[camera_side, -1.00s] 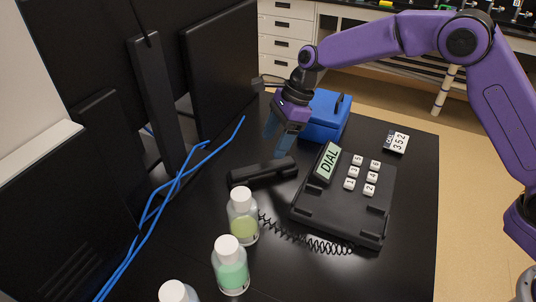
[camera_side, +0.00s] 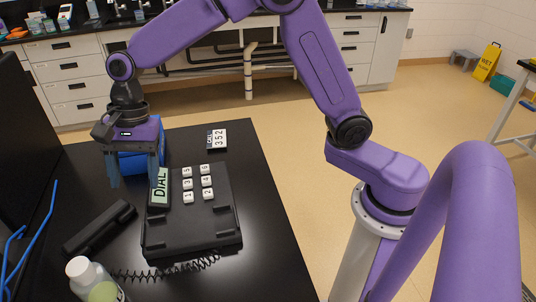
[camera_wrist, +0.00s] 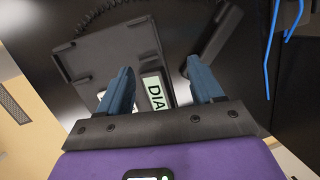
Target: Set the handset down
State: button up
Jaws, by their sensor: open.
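The black handset (camera_side: 100,228) lies on the black table, left of the phone base (camera_side: 190,228) and apart from it. A coiled cord (camera_side: 165,271) runs along the table in front of the base. The base has a DIAL display (camera_side: 159,187) and white number keys. My gripper (camera_side: 134,186) is open and empty, above the table beyond the handset and near the display. In the wrist view, the handset (camera_wrist: 216,32) shows beyond the right finger and the base (camera_wrist: 112,48) beyond the left one. The display (camera_wrist: 154,92) shows between the fingers of my gripper (camera_wrist: 158,66).
A blue box (camera_side: 128,162) stands behind my gripper. A white-capped bottle (camera_side: 84,272) stands at the near left, with blue cables (camera_side: 14,245) and a dark monitor at the left edge.

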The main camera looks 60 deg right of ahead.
jog(key=s+d+n+h, duration=0.1)
jog(key=s+d+n, duration=1)
jog(key=s, duration=0.2)
jog(key=s+d+n+h, duration=0.2)
jog(key=s+d+n, duration=0.9)
jog(key=s, duration=0.3)
jog(key=shift+f+n+t, duration=0.3)
